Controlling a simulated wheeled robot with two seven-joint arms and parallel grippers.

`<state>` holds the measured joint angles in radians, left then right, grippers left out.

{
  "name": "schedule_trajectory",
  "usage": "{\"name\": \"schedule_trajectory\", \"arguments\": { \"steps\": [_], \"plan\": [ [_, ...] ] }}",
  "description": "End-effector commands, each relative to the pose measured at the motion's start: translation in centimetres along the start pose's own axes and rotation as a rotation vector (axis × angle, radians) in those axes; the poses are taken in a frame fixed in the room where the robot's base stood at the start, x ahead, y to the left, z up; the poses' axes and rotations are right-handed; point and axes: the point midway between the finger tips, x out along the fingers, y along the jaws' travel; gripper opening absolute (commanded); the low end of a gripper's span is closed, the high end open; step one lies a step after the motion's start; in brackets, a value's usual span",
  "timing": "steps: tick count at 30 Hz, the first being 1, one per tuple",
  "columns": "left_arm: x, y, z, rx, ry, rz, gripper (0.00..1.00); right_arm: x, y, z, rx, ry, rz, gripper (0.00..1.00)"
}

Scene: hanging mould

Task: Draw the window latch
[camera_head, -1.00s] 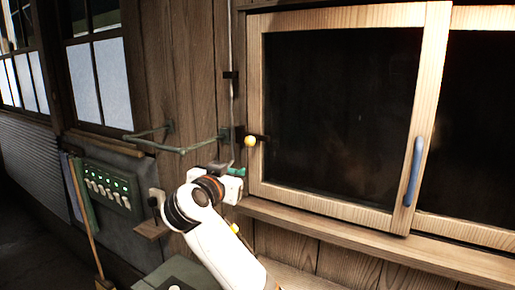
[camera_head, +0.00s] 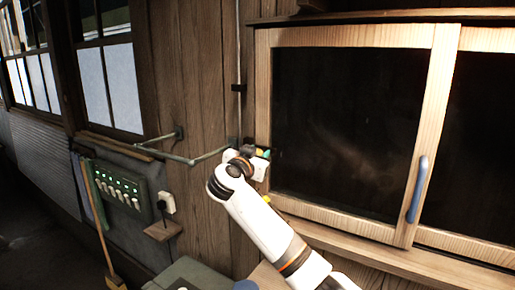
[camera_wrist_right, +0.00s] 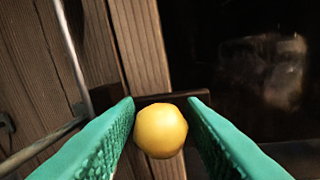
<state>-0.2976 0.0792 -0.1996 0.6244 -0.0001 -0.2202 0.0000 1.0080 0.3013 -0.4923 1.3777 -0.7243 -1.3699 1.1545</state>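The window latch is a dark bar (camera_wrist_right: 172,97) with a round yellow knob (camera_wrist_right: 160,132), at the left stile of the wooden window frame. My right gripper (camera_wrist_right: 161,100) is open, with its green fingers on either side of the knob. A narrow gap seems to show between the knob and each finger; firm contact cannot be made out. In the head view the right gripper (camera_head: 264,153) is at the frame's left edge and mostly hides the latch. My left gripper is not in view.
The wooden window (camera_head: 438,90) has dark panes and a blue handle (camera_head: 418,188) at the right. A green pipe bracket (camera_head: 190,160) sticks out from the wall just left of the gripper. A switch panel (camera_head: 118,186) and a small shelf (camera_head: 162,231) are lower left.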

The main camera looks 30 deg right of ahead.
Motion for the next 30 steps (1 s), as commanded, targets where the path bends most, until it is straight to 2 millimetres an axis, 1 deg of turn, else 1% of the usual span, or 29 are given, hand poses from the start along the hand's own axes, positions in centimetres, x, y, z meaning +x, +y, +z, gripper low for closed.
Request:
{"name": "schedule_trajectory", "arguments": {
  "steps": [8,9,11,15,20,25,27,30],
  "plan": [
    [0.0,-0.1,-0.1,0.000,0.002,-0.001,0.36,0.2,0.0,-0.1,0.001,0.000,0.000,0.36],
    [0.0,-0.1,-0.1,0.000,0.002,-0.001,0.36,0.2,0.0,-0.1,0.001,0.000,0.000,0.33],
    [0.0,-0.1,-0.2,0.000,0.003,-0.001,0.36,0.2,0.0,-0.1,0.001,0.000,0.000,0.23],
    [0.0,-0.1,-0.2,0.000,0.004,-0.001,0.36,0.2,0.0,-0.1,0.000,0.001,0.000,0.00],
    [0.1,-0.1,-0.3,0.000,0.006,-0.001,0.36,0.1,-0.2,-0.1,0.001,0.001,0.000,0.00],
    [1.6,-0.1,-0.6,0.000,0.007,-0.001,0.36,-0.2,-2.2,-0.2,0.004,0.004,0.001,0.00],
    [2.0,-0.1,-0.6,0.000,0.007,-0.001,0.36,-0.4,-3.0,0.0,0.003,0.004,0.001,0.00],
    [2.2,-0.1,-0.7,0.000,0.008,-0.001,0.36,-0.6,-3.7,0.3,0.002,0.003,0.001,0.00]
  ]
}}
